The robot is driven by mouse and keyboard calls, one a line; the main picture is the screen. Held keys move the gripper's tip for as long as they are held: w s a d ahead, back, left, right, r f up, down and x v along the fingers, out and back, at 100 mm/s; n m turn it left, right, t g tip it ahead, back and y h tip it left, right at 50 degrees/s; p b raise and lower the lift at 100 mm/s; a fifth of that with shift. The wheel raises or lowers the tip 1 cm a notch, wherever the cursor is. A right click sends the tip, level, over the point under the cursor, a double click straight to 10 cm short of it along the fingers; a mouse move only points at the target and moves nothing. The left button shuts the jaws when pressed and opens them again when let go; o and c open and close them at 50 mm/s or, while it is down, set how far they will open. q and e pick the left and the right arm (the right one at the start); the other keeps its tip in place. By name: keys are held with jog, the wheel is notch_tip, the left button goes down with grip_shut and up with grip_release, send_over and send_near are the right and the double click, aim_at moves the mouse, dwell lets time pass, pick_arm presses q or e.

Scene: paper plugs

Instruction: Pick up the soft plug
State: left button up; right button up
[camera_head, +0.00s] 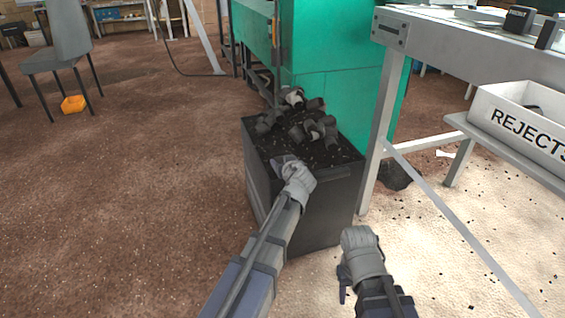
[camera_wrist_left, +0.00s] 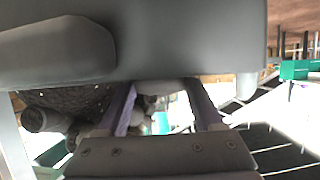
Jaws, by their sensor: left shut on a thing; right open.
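Several dark grey plugs (camera_head: 315,128) lie heaped at the back of a black bin (camera_head: 262,185), among dark scraps. My left gripper (camera_head: 282,161) is over the bin's near part, in front of the heap. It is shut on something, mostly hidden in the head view. In the left wrist view its two purple fingers (camera_wrist_left: 163,112) stand apart, with a pale grey shape partly visible between them; I cannot tell whether it is the soft plug. A dark plug (camera_wrist_left: 42,119) shows at the left there. My right gripper (camera_head: 344,285) is low, right of the bin, open, its fingers mostly hidden.
A green machine (camera_head: 340,95) stands behind the bin. A grey bench (camera_head: 455,40) with a white REJECTS box (camera_head: 520,115) on its lower shelf is at right; its leg stands close to the bin.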

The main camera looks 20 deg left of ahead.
pick_arm(q)
jog(key=shift+r, duration=0.15)
notch_tip(320, 180, up, 10)
jog(key=p, duration=1)
